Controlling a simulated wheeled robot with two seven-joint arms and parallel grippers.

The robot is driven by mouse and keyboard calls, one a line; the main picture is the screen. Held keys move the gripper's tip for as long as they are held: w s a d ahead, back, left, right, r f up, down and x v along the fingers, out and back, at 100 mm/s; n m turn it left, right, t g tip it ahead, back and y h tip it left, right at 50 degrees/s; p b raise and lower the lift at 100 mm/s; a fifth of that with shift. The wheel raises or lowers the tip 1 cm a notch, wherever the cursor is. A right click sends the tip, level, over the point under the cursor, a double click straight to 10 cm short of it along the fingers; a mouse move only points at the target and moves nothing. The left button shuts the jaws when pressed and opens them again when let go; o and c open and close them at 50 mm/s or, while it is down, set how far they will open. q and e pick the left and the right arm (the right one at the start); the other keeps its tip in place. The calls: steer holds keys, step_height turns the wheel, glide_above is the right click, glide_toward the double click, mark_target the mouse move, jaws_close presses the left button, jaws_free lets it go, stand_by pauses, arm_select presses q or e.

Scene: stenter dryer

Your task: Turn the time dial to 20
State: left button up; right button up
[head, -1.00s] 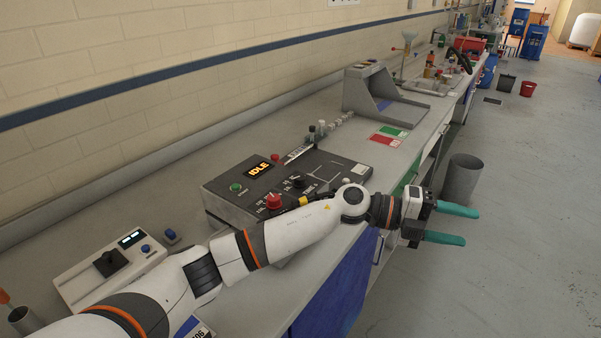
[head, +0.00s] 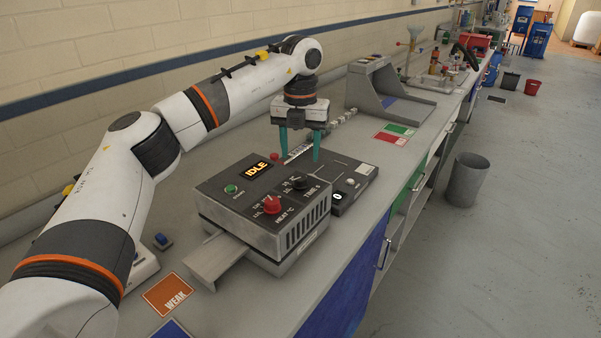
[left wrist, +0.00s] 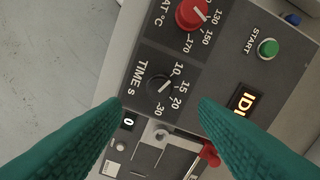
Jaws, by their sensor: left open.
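The time dial (head: 299,184) is a black knob marked TIME s on top of the dark grey dryer box (head: 262,243). In the left wrist view, the time dial (left wrist: 158,87) has 10, 15, 20 and 30 printed around one side. My left gripper (head: 300,157) points down with teal fingers apart and empty, above and just beyond the dial. In the wrist view the fingertips (left wrist: 160,103) lie either side of the dial, not touching it. My right gripper is not in view.
Close by are the red heat dial (head: 272,204), the green START button (head: 231,189) and a display reading IDLE (head: 258,170). Behind the dryer stands a lower panel with a white knob (head: 351,182). An orange WEAK card (head: 168,295) lies at front left. A bin (head: 467,180) stands on the floor.

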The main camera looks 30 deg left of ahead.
mark_target(300, 177)
arm_select(q)
step_height(300, 177, down, 7)
steer(key=shift+f+p, duration=0.1)
steer(key=shift+p, duration=0.3)
steer(key=c, duration=1)
